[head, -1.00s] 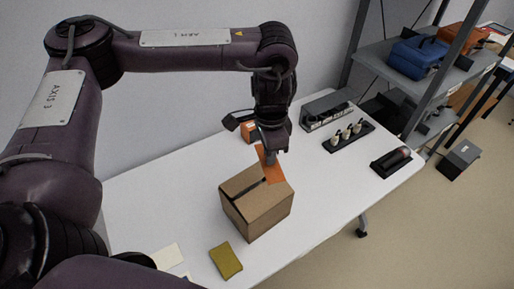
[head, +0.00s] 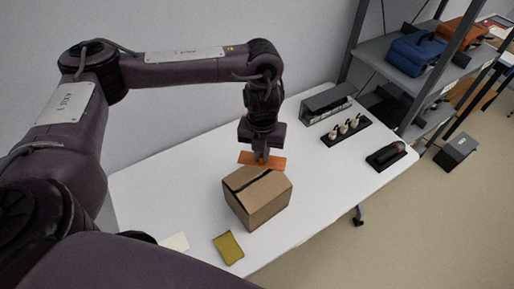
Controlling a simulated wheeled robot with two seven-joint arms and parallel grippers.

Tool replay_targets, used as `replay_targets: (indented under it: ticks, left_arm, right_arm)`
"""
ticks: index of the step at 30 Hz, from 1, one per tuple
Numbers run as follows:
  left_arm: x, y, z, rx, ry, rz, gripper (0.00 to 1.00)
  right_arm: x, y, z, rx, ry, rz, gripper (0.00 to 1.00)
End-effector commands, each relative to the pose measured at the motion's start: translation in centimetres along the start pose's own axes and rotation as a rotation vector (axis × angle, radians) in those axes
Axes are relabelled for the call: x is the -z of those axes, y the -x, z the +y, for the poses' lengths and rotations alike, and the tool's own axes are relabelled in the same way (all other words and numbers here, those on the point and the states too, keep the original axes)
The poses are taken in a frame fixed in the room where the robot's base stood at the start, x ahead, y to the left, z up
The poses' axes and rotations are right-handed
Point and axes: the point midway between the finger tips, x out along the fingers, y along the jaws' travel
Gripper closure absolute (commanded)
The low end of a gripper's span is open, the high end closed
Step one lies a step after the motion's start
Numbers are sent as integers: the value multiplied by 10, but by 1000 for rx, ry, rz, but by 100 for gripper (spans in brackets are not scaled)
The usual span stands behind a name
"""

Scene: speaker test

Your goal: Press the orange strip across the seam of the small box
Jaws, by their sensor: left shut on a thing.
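The small brown cardboard box (head: 262,207) stands on the white table, with a dark seam line across its top. The orange strip (head: 276,162) lies flat and crosswise at the box's far top edge. My left gripper (head: 262,157) points down and is shut on the strip near its middle. The strip's near edge overlaps the box's far edge in the picture; whether it touches the box I cannot tell. The seam shows uncovered on the top. My right gripper is not in view.
A grey device (head: 325,104), a black rack (head: 345,131) with small pale bottles and a black tray (head: 386,160) stand to the right. A shelf holds a blue bag (head: 415,53). The table's left part is clear.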

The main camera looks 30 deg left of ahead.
Motion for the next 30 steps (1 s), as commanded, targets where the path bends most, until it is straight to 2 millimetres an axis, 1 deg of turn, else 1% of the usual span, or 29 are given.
replay_targets:
  ticks: [1, 6, 9, 12, 15, 20, 23, 30]
  left_arm:
    - [1, 2, 2, -1, -93, 2, 100]
    - [1, -1, 8, -7, -403, 3, 100]
    - [2, -3, 10, -11, -539, 5, 100]
    - [2, -4, 12, -12, -634, 5, 100]
    - [2, -5, 13, -14, -686, 5, 100]
    - [2, -11, 14, -14, -706, 5, 100]
    - [2, -18, 14, -14, -705, 5, 100]
    - [2, -42, 14, -14, -703, 5, 100]
  right_arm:
    - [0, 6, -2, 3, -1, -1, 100]
    - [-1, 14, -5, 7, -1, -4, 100]
    - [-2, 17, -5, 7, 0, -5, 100]
    - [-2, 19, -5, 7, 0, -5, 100]
    - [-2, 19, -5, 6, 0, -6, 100]
    - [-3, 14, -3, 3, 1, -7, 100]
    - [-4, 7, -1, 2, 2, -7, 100]
    - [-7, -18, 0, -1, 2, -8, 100]
